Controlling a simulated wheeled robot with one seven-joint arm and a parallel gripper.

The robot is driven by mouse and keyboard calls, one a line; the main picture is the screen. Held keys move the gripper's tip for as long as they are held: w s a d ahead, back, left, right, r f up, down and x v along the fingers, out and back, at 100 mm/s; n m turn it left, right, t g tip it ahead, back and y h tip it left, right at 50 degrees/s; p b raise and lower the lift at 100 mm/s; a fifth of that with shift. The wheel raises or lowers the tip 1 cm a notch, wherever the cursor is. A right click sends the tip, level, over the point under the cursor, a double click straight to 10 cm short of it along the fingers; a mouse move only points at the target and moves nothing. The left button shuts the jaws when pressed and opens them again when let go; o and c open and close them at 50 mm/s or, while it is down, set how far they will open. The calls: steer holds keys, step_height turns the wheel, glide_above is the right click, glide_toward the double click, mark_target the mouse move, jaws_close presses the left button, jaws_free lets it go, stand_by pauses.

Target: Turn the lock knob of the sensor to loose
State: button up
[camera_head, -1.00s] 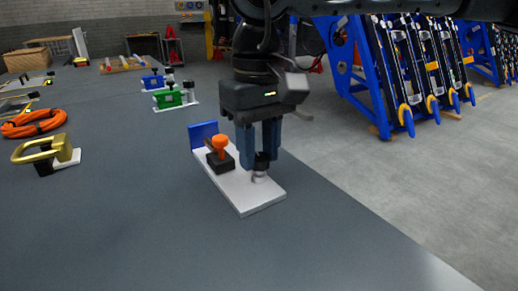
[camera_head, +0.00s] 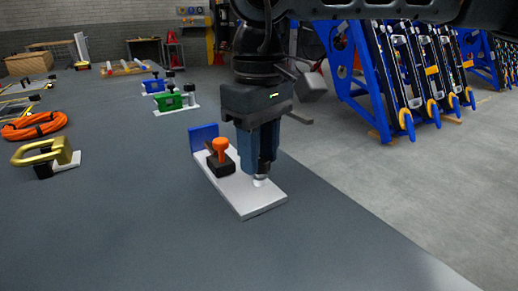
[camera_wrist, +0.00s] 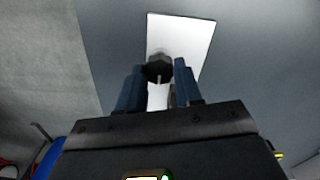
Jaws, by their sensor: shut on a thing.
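The sensor stands on a white base plate (camera_head: 246,202) on the grey table. It has a blue upright panel (camera_head: 202,136), an orange-topped piece on a black block (camera_head: 220,158), and a silver post (camera_head: 261,181) at the near end. My gripper (camera_head: 260,168) points straight down over this post. In the wrist view its blue fingers (camera_wrist: 158,82) lie on either side of the black lock knob (camera_wrist: 158,68) and are shut on it. In the head view the fingers hide the knob.
Similar green (camera_head: 172,101) and blue (camera_head: 152,85) fixtures stand farther back. A brass-coloured handle piece (camera_head: 45,155) and an orange cable coil (camera_head: 34,125) lie to the left. The near table is clear. Blue racks (camera_head: 365,75) stand beyond the right edge.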

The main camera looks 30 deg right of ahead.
steer(key=o, duration=1)
steer(key=shift+o, duration=0.2)
steer(key=shift+r+p, duration=0.7)
steer(key=shift+r, duration=3.2)
